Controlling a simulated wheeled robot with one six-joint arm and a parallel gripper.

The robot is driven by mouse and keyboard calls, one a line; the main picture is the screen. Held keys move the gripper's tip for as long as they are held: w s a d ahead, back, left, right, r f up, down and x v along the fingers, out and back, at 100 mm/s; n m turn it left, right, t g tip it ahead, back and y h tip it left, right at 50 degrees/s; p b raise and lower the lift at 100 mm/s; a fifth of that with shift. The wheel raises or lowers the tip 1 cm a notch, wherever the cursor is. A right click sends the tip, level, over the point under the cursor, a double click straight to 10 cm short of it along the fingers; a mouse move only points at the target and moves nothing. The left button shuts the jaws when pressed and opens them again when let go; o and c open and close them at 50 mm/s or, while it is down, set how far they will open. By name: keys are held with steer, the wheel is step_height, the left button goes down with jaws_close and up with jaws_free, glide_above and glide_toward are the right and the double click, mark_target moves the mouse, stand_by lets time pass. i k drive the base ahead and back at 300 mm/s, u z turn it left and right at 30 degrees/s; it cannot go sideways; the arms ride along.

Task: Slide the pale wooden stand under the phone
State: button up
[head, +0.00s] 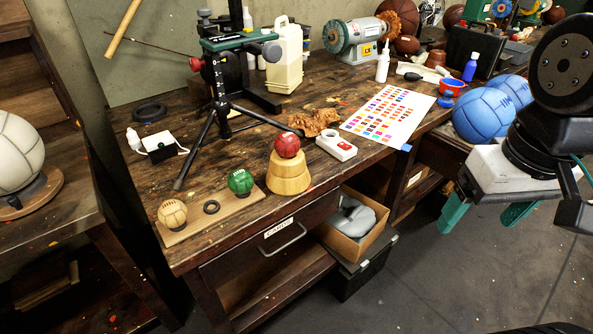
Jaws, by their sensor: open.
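The pale wooden stand (289,178), a short tapered round block, is upright near the front edge of the workbench. A small red ball (287,145) rests on top of it. A dark flat item with a green edge (240,42), possibly the phone, is held level at the top of a black tripod behind and left of the stand; I cannot tell for sure. My gripper (483,226) is at the right, its teal fingers apart and empty, pointing down over the floor, well away from the stand.
Left of the stand, a wooden board (210,217) holds a tan ball (172,213), a black ring and a green ball (241,181). A white device (336,146) and crumpled brown leather (314,122) are close behind right. A tripod leg (193,152) reaches the bench left. A colour chart (389,115) lies right.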

mark_target(284, 176)
steer(key=z, duration=0.1)
steer(key=k, duration=1.05)
steer(key=u, duration=1.15)
steer(key=i, duration=1.15)
steer(key=z, duration=0.6)
